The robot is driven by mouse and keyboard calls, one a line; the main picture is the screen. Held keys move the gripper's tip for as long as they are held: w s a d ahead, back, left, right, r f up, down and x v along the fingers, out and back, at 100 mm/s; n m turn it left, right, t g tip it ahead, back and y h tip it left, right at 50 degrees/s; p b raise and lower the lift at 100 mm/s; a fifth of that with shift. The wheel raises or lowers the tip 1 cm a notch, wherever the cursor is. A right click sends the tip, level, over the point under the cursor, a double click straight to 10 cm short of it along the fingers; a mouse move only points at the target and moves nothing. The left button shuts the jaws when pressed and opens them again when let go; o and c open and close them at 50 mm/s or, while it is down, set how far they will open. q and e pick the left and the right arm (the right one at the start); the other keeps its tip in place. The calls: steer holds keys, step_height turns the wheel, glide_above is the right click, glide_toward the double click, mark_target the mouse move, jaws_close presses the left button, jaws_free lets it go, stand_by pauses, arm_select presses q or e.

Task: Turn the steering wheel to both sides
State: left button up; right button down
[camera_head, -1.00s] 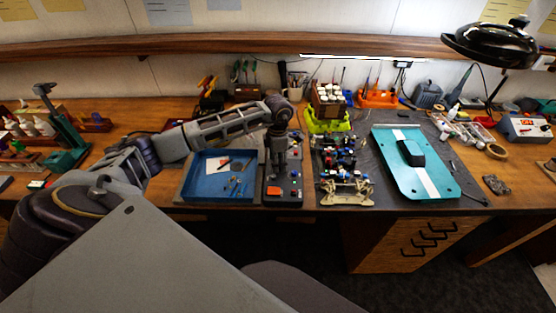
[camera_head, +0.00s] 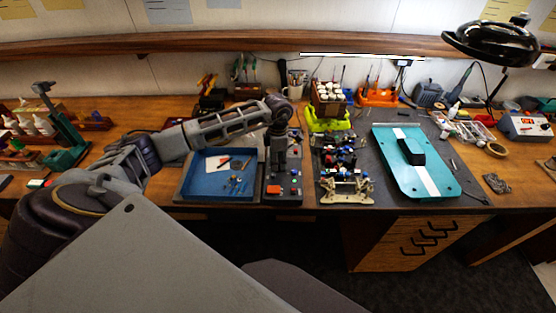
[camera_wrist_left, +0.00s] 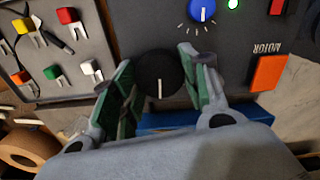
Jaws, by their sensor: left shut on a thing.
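A dark control box (camera_head: 284,195) stands on the bench between the blue tray and the racecar chassis. The left wrist view shows its round black knob (camera_wrist_left: 158,73) with a white pointer line, which I take for the steering wheel. My left gripper (camera_head: 277,168) points down over the box; in the left wrist view its green-padded fingers (camera_wrist_left: 157,85) are closed on the knob's two sides. The racecar chassis (camera_head: 343,165) sits just right of the box, its body shell off. My right gripper is not in view.
A blue tray (camera_head: 213,188) with small parts is left of the box. A teal board (camera_head: 442,181) lies at right on a dark mat. In the left wrist view, a blue knob (camera_wrist_left: 202,10) and an orange motor switch (camera_wrist_left: 267,73) are close to the fingers.

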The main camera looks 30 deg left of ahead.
arm_select(q)
steer(key=shift+f+m+b, duration=0.1)
steer(key=shift+m+b, duration=1.8)
steer(key=shift+b, duration=0.2)
steer(key=m+b, duration=0.2)
steer(key=m, duration=0.1)
steer(key=shift+b, duration=0.3)
steer(key=shift+m+b, duration=0.3)
steer(key=shift+m, duration=0.4)
steer(key=o, duration=0.7)
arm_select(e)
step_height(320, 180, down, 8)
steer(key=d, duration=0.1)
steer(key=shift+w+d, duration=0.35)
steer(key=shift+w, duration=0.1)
arm_select(q)
steer(key=shift+r, duration=0.2)
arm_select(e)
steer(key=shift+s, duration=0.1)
arm_select(q)
steer(key=shift+r, duration=5.95)
